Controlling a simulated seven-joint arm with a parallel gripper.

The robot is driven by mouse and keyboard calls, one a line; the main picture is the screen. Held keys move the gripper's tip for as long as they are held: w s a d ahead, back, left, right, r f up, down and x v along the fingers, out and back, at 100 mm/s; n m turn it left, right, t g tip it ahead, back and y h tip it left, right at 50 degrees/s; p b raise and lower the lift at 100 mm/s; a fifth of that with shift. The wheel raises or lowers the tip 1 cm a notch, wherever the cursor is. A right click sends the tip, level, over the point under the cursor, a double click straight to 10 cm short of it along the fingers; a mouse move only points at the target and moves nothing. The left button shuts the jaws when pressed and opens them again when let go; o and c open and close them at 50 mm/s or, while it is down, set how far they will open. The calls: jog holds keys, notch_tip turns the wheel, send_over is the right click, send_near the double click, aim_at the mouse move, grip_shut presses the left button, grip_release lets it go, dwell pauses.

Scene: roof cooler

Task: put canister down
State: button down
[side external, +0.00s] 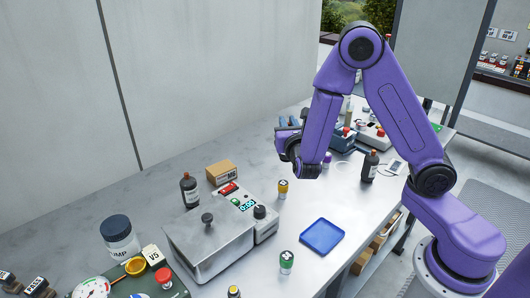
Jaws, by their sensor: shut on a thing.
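My gripper (287,124) is high over the far part of the bench, left of the purple forearm. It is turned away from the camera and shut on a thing. The held thing is hidden behind the wrist, so I cannot make out its cap or label. Small canisters stand upright on the bench: a yellow-capped one (283,189) beside the metal machine, a green-capped one (286,262) nearer the front, and a purple-capped one (327,160) behind the forearm. A blue square tray (321,237) lies empty near the bench's right edge.
A metal lidded machine (208,240) with a display fills the middle. A dark bottle (189,190) and cardboard box (220,173) stand behind it; another dark bottle (369,166) is at right. A large jar (119,237) stands left. Bench around the tray is clear.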

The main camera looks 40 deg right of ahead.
jog(key=w+f, duration=1)
jog(key=f, duration=0.1)
jog(key=shift+d, duration=0.4)
jog(key=shift+f, duration=0.2)
jog(key=c, duration=1.1)
grip_release()
jog(key=shift+o, duration=0.2)
